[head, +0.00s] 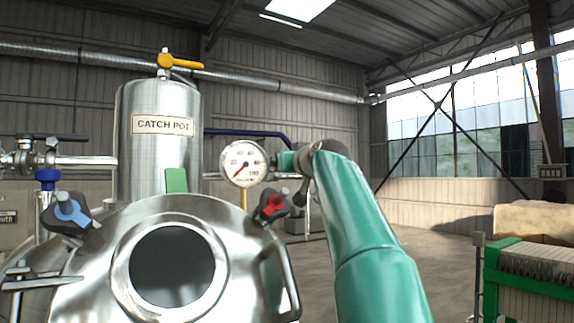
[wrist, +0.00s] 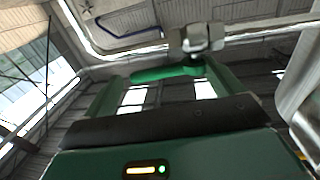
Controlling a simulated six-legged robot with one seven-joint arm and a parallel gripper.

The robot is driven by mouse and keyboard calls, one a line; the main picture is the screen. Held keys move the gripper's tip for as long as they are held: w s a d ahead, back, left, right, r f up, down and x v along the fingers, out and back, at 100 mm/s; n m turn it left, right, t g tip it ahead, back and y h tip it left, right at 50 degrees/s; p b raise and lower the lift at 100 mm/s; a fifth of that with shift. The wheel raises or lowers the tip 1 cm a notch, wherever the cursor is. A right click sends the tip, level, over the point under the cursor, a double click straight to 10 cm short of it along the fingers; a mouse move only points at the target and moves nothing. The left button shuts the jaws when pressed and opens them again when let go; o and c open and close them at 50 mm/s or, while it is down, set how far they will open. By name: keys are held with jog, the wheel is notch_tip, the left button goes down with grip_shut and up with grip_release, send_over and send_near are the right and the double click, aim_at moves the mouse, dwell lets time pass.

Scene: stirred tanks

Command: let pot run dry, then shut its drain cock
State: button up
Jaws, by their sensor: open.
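The steel catch pot (head: 160,165) stands upright behind the domed vessel in the head view, with its name plate on the front. A yellow lever (head: 182,63) sits on top of it. A dial gauge (head: 244,163) to its right has its needle pointing lower left, at the low end. In the wrist view a green lever (wrist: 167,74) joins a metal cock (wrist: 200,38). My gripper (wrist: 165,85) is open, its fingers either side of the lever's line; whether they touch it I cannot tell.
The domed steel vessel (head: 205,219) with a round port fills the foreground. It carries a blue-handled valve (head: 70,212) and a red-handled valve (head: 273,204). A pipe and valve stand at left, and a green-framed rack (head: 530,280) at right. Open floor lies between.

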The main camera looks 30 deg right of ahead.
jog(key=shift+s, duration=0.1)
jog(key=shift+c, duration=0.4)
jog(key=c, duration=1.3)
jog(key=shift+s+a+m+g+h, duration=0.15)
jog(key=shift+m+h, duration=0.2)
jog(key=shift+h, duration=0.25)
jog(key=shift+a+m+g+h, duration=0.15)
jog(key=shift+m+h, duration=0.2)
jog(key=shift+h, duration=0.25)
jog(key=o, duration=1.4)
jog(key=shift+d, duration=0.15)
